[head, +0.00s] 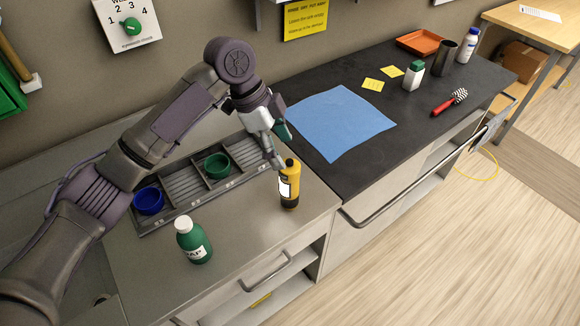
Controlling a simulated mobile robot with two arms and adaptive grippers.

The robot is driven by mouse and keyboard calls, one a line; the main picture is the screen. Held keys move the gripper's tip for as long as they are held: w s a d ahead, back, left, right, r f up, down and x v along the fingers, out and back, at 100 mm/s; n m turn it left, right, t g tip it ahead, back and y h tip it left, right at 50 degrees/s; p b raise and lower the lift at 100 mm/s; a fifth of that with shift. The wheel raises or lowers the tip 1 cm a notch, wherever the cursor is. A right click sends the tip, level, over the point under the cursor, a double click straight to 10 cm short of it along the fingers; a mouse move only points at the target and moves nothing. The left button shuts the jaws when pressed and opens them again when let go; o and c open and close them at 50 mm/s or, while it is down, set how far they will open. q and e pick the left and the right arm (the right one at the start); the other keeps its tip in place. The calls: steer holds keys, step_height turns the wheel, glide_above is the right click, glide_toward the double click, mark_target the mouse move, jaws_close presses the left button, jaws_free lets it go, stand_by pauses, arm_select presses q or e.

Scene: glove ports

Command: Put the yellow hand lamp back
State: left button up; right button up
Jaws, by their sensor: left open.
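The yellow hand lamp (289,186) stands upright near the right edge of the grey metal counter. It has a yellow body, a dark base and a white label on its left side. My left gripper (275,148) is open just above and to the left of the lamp, its fingers pointing down toward the lamp's top. I cannot tell whether a fingertip touches the lamp. No right gripper shows.
A slotted tray (183,174) holds a blue cup (149,200) and a green cup (216,165). A green bottle (193,242) stands in front. A blue cloth (338,122) lies on the dark counter; a red-handled brush (449,103) and white bottle (413,76) are farther right.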

arm_select(q)
steer(key=shift+b+v, duration=0.4)
steer(key=shift+v, duration=1.9)
arm_select(e)
steer(key=shift+f, duration=0.65)
steer(key=shift+c, duration=0.3)
